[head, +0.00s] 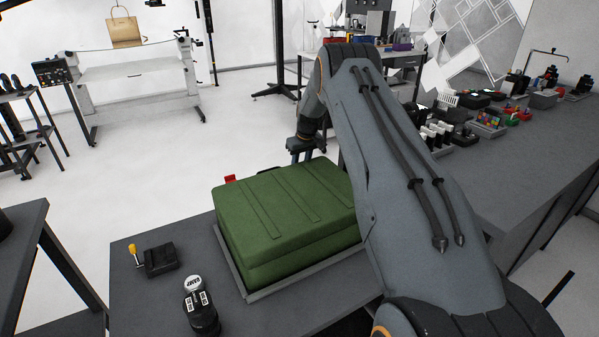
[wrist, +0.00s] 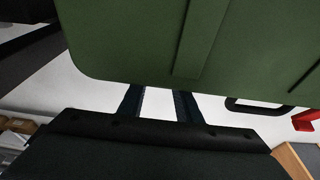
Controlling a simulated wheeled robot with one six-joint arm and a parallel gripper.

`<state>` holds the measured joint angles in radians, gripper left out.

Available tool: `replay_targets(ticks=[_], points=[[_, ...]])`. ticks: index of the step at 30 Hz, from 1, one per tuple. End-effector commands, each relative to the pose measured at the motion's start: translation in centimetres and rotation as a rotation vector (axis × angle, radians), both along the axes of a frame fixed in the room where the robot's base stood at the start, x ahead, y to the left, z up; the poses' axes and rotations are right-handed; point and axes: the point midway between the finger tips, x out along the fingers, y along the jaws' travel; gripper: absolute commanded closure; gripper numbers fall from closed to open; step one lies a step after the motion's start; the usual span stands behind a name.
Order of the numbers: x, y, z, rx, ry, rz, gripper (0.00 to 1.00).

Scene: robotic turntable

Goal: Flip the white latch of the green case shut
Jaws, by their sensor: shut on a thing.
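The green case (head: 285,205) lies closed in a shallow grey tray (head: 262,296) on the dark table. In the wrist view the case (wrist: 140,40) fills the top of the picture. My gripper (head: 303,152) is at the far side of the case, near its far right corner. In the wrist view its two fingers (wrist: 160,98) reach up behind the case edge, a gap between them. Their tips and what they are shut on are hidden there. I cannot make out the white latch. A red latch (head: 230,179) shows at the far left; it also shows in the wrist view (wrist: 305,120).
A black handle (wrist: 258,105) stands out from the case between the fingers and the red latch. A black box with a yellow-tipped lever (head: 159,260) and a round-topped black device (head: 199,305) stand left of the tray. Open floor lies beyond the table.

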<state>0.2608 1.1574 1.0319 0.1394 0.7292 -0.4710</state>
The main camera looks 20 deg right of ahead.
Motion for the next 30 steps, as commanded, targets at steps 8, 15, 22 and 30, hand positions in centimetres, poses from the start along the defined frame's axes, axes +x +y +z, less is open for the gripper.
replay_targets(ticks=[8,15,22,30], points=[[0.05,0.03,-0.67,-0.013,0.095,0.001,0.91],[-0.19,0.02,-0.92,-0.023,0.179,0.001,0.91],[-0.38,-0.01,-1.11,-0.033,0.253,0.001,0.91],[-0.71,-0.04,-0.92,-0.039,0.311,-0.002,0.91]])
